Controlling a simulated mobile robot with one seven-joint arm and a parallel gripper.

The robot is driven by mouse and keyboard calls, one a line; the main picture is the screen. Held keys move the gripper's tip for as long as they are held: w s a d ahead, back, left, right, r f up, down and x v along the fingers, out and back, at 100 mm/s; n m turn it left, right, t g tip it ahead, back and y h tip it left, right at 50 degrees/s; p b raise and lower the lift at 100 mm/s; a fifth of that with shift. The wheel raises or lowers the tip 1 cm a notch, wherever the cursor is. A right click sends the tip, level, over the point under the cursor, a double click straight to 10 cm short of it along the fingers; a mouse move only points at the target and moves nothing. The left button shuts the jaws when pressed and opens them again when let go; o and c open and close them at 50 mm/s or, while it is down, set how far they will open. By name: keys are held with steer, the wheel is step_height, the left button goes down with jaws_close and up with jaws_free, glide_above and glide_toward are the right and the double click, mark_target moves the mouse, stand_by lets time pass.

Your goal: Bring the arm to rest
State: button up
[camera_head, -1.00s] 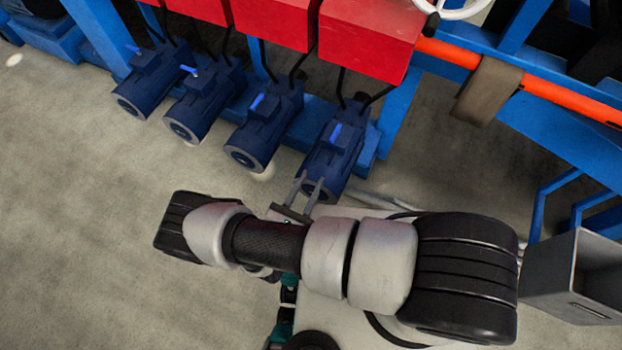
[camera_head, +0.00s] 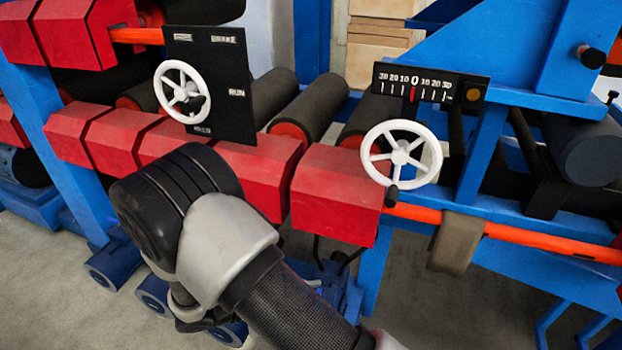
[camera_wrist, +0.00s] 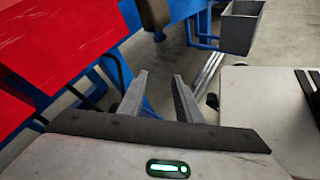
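My arm crosses the lower left of the head view, bent at a black and grey joint in front of the red housings. My gripper is hidden in the head view. In the wrist view my gripper (camera_wrist: 160,97) shows two grey fingers standing apart with nothing between them. Past the fingers are blue frame parts and bare floor. A red housing (camera_wrist: 60,45) fills the left of the wrist view, close beside the fingers but with a visible gap.
Red housings (camera_head: 335,195) stand along the machine. A white handwheel (camera_head: 401,153) sits under a black scale (camera_head: 430,83), and another handwheel (camera_head: 182,92) is on a black panel. An orange bar (camera_head: 550,243) runs right. A grey bin (camera_wrist: 240,27) stands over open floor in the wrist view.

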steer(key=s+d+r+m+y, duration=0.4)
steer(key=d+r+m, duration=0.15)
steer(key=r, duration=0.45)
steer(key=s+d+r+m+y, duration=0.35)
steer(key=r+m, duration=0.35)
steer(key=r, duration=0.3)
steer(key=s+d+r+m+y, duration=0.3)
steer(key=d+r+m+y, duration=0.25)
steer(key=r, duration=0.45)
step_height(320, 180, up, 23)
steer(key=p, duration=2.3)
steer(key=shift+r+h, duration=0.2)
steer(key=shift+h, duration=0.1)
steer(key=shift+a, duration=0.2)
